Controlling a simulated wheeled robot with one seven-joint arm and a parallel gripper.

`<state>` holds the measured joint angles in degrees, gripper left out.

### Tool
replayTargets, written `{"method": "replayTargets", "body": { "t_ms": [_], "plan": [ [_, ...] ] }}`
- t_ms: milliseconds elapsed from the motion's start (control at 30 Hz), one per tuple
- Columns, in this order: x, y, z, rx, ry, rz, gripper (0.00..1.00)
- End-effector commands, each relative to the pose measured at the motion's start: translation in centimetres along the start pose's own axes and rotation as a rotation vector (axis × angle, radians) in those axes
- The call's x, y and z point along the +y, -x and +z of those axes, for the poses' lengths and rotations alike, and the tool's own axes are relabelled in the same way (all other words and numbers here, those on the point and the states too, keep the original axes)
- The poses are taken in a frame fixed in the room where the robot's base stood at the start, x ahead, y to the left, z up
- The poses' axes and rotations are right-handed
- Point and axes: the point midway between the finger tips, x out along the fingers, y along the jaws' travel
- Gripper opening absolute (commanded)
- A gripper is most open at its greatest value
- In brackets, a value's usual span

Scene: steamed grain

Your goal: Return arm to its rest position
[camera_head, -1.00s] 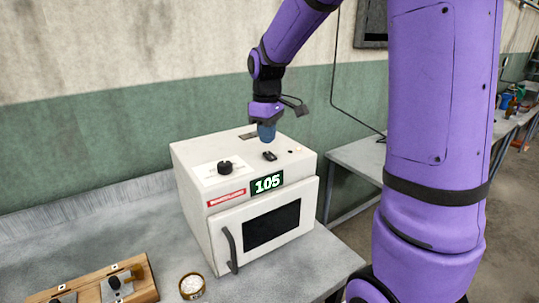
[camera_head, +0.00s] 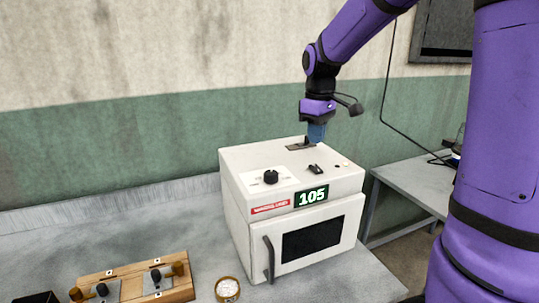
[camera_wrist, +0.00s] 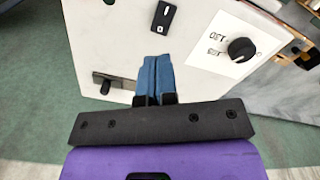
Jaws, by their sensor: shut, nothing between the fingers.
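My gripper (camera_head: 316,133) has blue fingers pointing down over the back part of the top of a white oven (camera_head: 235,215). In the wrist view the two blue fingers (camera_wrist: 154,75) lie together, shut and empty, over the white top. A black switch (camera_head: 315,169) and a black dial (camera_head: 271,177) are on the oven's top, in front of my gripper. I cannot tell whether the fingertips touch the top. The oven's display reads 105, and its door with the dark window is shut.
A wooden board with metal plates and knobs (camera_head: 130,290) lies at the lower left of the grey table (camera_head: 120,240). A small round dish (camera_head: 228,289) stands by the oven's front left. A second table (camera_head: 415,185) is at the right, and a wall is behind.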

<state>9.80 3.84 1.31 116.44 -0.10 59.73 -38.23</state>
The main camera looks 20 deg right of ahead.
Motion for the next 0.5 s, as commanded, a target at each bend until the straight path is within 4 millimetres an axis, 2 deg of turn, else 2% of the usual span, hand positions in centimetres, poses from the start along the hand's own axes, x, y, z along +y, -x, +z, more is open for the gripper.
{"method": "replayTargets", "body": {
  "t_ms": [167, 267, 500],
  "plan": [
    [-0.2, 0.2, 0.2, 0.004, -0.005, 0.004, 0.00],
    [-1.1, 1.1, 0.8, 0.022, -0.025, 0.017, 0.00],
    [-5.8, 4.3, 4.6, 0.110, -0.138, 0.072, 0.00]
  ]
}}
